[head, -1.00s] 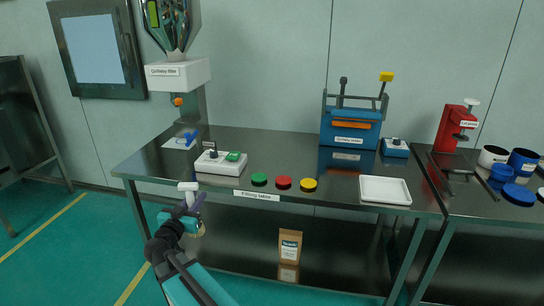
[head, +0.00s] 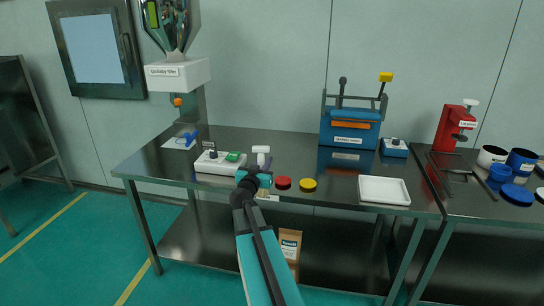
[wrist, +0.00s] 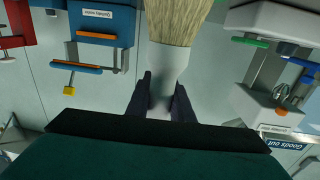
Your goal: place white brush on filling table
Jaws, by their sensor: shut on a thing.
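My gripper (head: 258,172) is shut on the white brush (head: 261,152). In the head view it is at the front edge of the filling table (head: 230,142), where the white end of the brush sticks up above the jaws. In the wrist view the white handle sits between the two dark fingers (wrist: 161,98), and the pale bristles (wrist: 176,22) point to the top of the picture. From the head view I cannot tell whether the brush touches the table. My arm hides part of the table's front edge and its label.
A white control box (head: 220,162) stands left of my gripper. A red disc (head: 283,182) and a yellow disc (head: 308,185) lie just right of it. A white tray (head: 384,190) is farther right, and a blue sealer (head: 350,128) stands behind. The table's middle is clear.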

